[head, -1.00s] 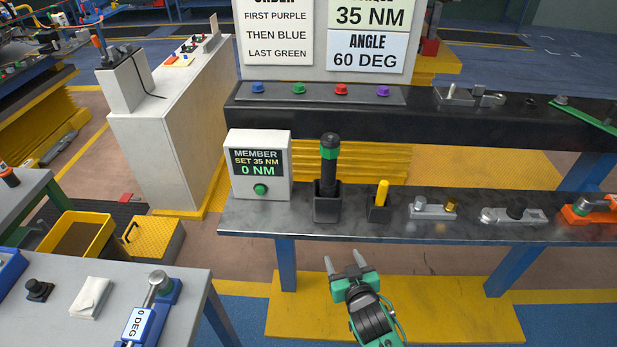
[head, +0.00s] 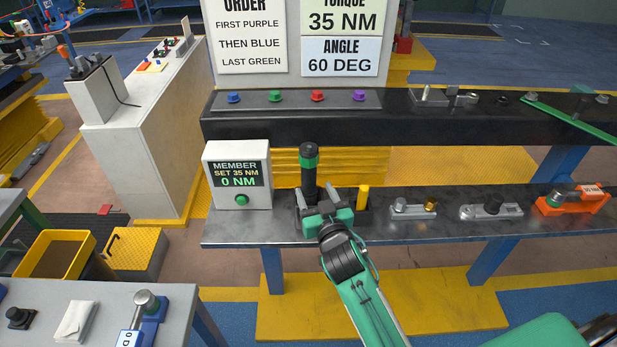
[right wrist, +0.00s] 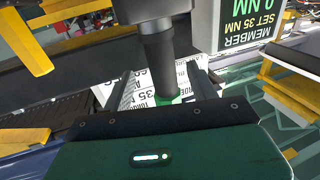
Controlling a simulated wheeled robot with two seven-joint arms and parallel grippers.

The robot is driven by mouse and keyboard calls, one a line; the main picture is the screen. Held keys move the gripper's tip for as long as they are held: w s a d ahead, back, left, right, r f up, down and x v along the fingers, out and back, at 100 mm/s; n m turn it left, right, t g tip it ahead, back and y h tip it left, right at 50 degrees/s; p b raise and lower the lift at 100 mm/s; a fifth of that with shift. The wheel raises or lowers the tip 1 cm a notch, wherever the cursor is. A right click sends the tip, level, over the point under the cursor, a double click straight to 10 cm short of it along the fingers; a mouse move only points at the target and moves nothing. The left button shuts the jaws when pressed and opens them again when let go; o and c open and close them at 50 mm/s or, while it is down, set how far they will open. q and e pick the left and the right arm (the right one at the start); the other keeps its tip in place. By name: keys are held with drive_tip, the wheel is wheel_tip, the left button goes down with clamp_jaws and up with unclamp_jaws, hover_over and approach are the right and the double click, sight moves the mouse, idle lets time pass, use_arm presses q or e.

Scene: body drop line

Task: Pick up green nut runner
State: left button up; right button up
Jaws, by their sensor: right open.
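The green nut runner (head: 309,165) is a black upright tool with a green band near its top. It stands in a black holder on the grey shelf, left of the yellow-handled tool (head: 363,195). My right gripper (head: 317,197) is open in front of the holder, low on the tool, and hides most of the holder. In the right wrist view the nut runner's dark shaft (right wrist: 160,55) lies in line with the gap between the open fingers (right wrist: 160,88); I cannot tell if they touch it. My left gripper is not in view.
A white MEMBER display box (head: 238,175) reading 0 NM stands close left of the nut runner. A black beam (head: 420,125) with coloured nuts runs behind and above. Metal fixtures and an orange one (head: 573,200) sit farther right on the shelf (head: 450,225).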

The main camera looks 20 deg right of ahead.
sight(311, 184)
drive_tip(key=shift+w+p, duration=1.4)
drive_tip(key=shift+w, duration=0.95)
drive_tip(key=shift+w+f, duration=0.1)
drive_tip(key=shift+w, duration=0.3)
drive_tip(key=c, duration=1.3)
drive_tip(key=shift+r, duration=0.2)
wheel_tip(311, 184, up, 20)
drive_tip(key=b, duration=0.3)
drive_tip(key=shift+f+b, duration=0.1)
drive_tip(key=shift+b, duration=0.25)
